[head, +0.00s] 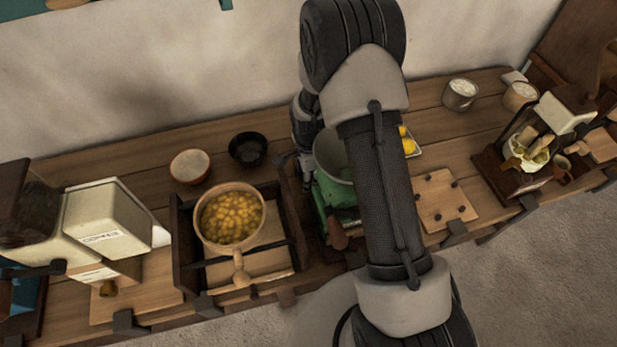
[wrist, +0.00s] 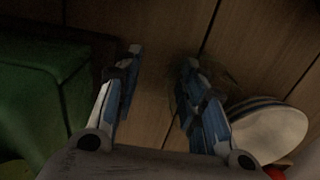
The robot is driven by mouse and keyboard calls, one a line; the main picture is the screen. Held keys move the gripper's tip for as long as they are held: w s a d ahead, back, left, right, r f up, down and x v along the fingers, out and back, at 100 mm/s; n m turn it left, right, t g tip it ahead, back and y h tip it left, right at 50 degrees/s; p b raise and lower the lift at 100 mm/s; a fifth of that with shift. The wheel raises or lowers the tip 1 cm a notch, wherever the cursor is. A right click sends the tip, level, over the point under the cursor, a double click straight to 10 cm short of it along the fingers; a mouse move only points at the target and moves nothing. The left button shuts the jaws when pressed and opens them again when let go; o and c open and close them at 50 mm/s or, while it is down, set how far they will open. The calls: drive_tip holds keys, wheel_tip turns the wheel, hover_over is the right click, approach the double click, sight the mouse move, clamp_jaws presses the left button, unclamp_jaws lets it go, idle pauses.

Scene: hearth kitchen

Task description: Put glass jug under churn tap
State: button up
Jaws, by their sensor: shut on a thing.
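My gripper (wrist: 162,58) points down over the wooden counter in the wrist view, its two blue-grey fingers apart and holding something. A faint see-through shape shows by the right finger; it seems to be the glass jug, but its outline is too dark to make out. In the head view my arm hides most of the gripper and the jug. A dark-framed, glass-sided device (head: 540,128) with wooden paddles stands at the right; it looks like the churn, but I cannot tell surely. A small brown cup (head: 562,172) is beside it.
A green device (head: 334,192) with a grey metal bowl is partly behind my arm. Left are a pot (head: 230,188) of yellow pieces, two bowls (head: 189,165) and a coffee machine (head: 105,215). A pegged board (head: 444,200) lies right. A white bowl (wrist: 268,130) sits close to the right finger.

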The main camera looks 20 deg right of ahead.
drive_tip(key=shift+r, duration=0.15)
drive_tip(key=o, duration=0.9)
drive_tip(key=shift+f, duration=0.25)
drive_tip(key=o, duration=0.5)
drive_tip(key=shift+c, duration=0.2)
